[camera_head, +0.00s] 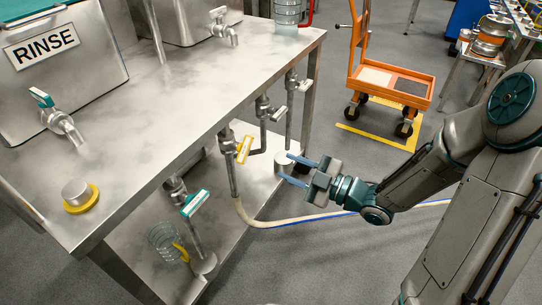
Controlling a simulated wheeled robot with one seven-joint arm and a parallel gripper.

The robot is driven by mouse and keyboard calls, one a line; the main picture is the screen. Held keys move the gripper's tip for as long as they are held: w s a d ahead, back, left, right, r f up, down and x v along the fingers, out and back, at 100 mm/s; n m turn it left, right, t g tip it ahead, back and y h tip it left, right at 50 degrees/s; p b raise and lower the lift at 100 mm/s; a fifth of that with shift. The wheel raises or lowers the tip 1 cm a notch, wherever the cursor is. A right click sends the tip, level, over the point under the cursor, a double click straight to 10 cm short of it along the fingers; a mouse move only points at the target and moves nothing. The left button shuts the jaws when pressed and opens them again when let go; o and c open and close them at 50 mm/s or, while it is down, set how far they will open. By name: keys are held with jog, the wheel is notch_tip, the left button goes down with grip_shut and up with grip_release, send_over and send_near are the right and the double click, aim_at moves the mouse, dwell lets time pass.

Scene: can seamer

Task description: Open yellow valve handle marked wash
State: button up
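A yellow valve handle (244,149) sits on a vertical pipe under the front edge of the steel table. No "wash" label is readable on it at this size. A hose runs from the bottom of that pipe. My gripper (287,169) is to the right of the yellow handle, with a gap between them. Its two blue fingers point left toward the pipes and are apart, with nothing between them. A small metal cylinder (284,162) on the lower shelf shows behind the fingers.
A teal valve handle (195,203) is lower left, and white-handled valves (278,113) are further back. The steel table (165,115) overhangs the valves. The pale hose (290,221) crosses below my gripper.

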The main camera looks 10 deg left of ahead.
aim_at(245, 147)
jog(key=w+a+m+p, duration=0.1)
jog(key=a+m+p, duration=0.3)
jog(key=m, duration=0.1)
jog(key=w+a+m+p, duration=0.2)
jog(key=a+m+p, duration=0.2)
jog(key=m, duration=0.2)
jog(key=w+a+m+p, duration=0.2)
jog(key=a+m+p, duration=0.2)
jog(key=m, duration=0.1)
jog(key=shift+w+a+f, duration=0.15)
jog(key=shift+a+f, duration=0.1)
jog(key=shift+a, duration=0.1)
grip_shut()
